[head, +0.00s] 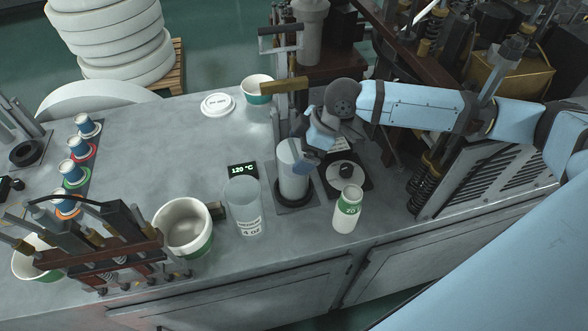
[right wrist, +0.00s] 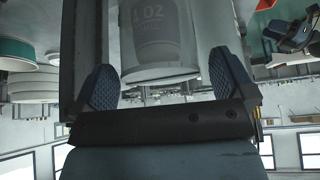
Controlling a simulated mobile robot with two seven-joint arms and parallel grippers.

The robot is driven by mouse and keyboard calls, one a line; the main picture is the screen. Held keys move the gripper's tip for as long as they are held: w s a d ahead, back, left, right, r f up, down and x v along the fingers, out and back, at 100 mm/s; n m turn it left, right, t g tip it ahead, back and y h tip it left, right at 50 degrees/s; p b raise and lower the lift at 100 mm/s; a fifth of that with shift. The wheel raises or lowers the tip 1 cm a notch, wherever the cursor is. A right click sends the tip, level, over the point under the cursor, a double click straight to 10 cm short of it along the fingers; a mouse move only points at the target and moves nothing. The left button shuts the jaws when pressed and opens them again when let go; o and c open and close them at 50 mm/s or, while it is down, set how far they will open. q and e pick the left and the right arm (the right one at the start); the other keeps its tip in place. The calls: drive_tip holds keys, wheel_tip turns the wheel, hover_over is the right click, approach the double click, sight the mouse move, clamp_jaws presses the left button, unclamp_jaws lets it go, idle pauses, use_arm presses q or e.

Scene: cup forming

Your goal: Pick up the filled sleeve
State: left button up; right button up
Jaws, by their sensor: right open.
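A pale, see-through sleeve (head: 291,182) with white contents stands upright on a dark round base in the head view. My right gripper (head: 305,152) is at its upper part, reaching in from the right. In the right wrist view the sleeve (right wrist: 160,40) shows a white cup inside with lettering like "1 OZ". It lies between the two blue ribbed fingers of the gripper (right wrist: 165,85), which are spread apart with a gap on each side. The sleeve's far side is hidden. My left gripper is not in view.
A "120 °C" display (head: 243,170), white pot (head: 183,228), white lid (head: 218,104) and green-banded cup (head: 257,88) are nearby. Open counter lies left of centre.

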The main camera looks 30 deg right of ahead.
drive_tip(key=shift+x, duration=1.6)
drive_tip(key=shift+w+r, duration=0.1)
drive_tip(key=c, duration=1.1)
drive_tip(key=shift+c, duration=0.2)
